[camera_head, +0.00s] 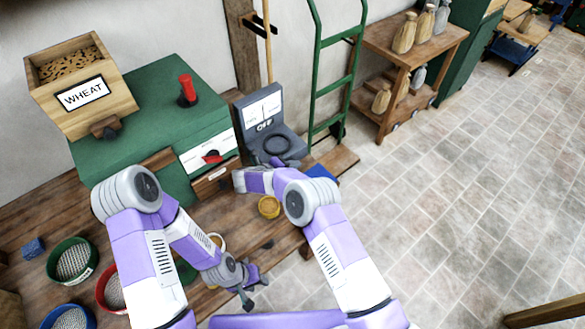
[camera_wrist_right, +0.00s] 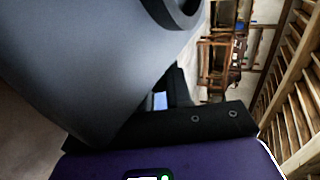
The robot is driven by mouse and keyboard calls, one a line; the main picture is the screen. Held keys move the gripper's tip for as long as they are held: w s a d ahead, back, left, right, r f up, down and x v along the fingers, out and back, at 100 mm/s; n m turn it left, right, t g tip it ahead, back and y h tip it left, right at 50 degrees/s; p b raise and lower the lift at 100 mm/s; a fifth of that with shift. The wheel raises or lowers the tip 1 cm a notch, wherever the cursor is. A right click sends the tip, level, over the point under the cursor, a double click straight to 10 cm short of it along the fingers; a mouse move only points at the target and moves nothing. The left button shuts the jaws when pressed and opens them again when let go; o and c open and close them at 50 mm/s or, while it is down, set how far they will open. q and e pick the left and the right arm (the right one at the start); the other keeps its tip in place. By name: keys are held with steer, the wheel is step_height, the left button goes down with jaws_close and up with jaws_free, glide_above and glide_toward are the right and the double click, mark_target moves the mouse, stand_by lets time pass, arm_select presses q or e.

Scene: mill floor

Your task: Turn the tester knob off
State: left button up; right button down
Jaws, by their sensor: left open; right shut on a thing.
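The grey tester (camera_head: 290,146) stands at the back of the bench, with a pale panel and the word OFF on its upright part and a dark ring on its base. My right gripper (camera_head: 276,163) is at the tester's front edge, mostly hidden by my arm. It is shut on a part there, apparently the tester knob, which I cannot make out. In the right wrist view the tester's grey body (camera_wrist_right: 80,60) fills the upper left, close to the dark gripper (camera_wrist_right: 165,115). My left gripper (camera_head: 255,287) is open and empty, low over the bench's front edge.
A green mill (camera_head: 150,90) with a red handle (camera_head: 187,88), a red-and-black dial (camera_head: 211,157) and a WHEAT hopper (camera_head: 82,95) stands left of the tester.

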steer(key=c, duration=1.4)
jaws_free()
steer(key=shift+p+v, duration=0.35)
steer(key=shift+v, duration=3.45)
